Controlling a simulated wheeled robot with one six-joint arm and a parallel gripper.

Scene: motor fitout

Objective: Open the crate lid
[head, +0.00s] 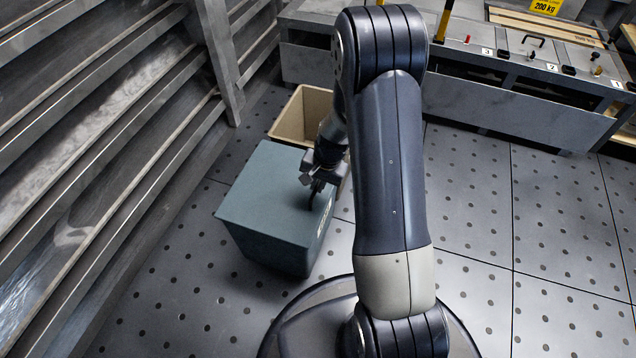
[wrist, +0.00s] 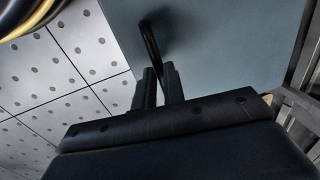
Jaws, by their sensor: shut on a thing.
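The crate (head: 270,245) is a blue-grey box on the perforated floor, left of my arm in the head view. Its flat lid (head: 262,195) lies level on top and looks closed. A thin dark curved handle (wrist: 150,40) stands near the lid's edge in the wrist view. My gripper (head: 314,190) is over the right part of the lid. In the wrist view its two fingers (wrist: 158,88) are close together, shut on the handle's lower end. The lid also fills the upper middle of the wrist view (wrist: 225,50). My arm hides the crate's far right side.
An open beige bin (head: 290,118) stands just behind the crate. Metal shelving (head: 90,130) runs along the left. A grey bench with numbered stations (head: 510,95) is at the back right. The perforated floor (head: 480,220) right of my arm is clear.

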